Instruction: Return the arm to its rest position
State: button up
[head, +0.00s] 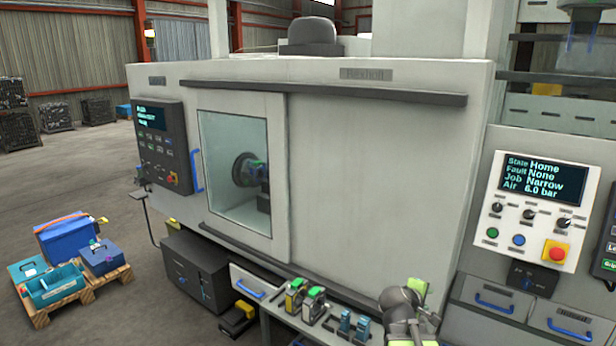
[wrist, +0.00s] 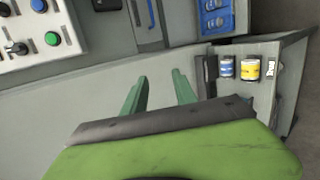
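My gripper (wrist: 160,80) shows in the wrist view with its two green fingers apart and nothing between them. Below the fingers are a dark bar and my green wrist housing. The fingers point at a plain grey machine surface. In the head view part of my arm shows low, right of centre, in front of the machine (head: 375,180). The fingers cannot be made out there. The control panel (head: 532,207) at the right reads State Home, Fault None, Job Narrow, Air 6.0 bar. Its buttons also show at upper left in the wrist view.
In the head view small tools (head: 314,304) stand on a low bench left of my arm. A loaded pallet (head: 97,285) sits on open floor at the left.

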jog(key=s+a+f+m+g+y+b, duration=0.3)
jog(key=s+a+f+m+y, duration=0.15)
jog(key=a+f, duration=0.6)
jog(key=s+a+f+m+g+y, duration=0.3)
jog(key=s+a+f+m+g, duration=0.2)
jog(key=s+a, duration=0.3)
jog(key=shift+s+m+y, duration=0.35)
jog(key=shift+s, duration=0.75)
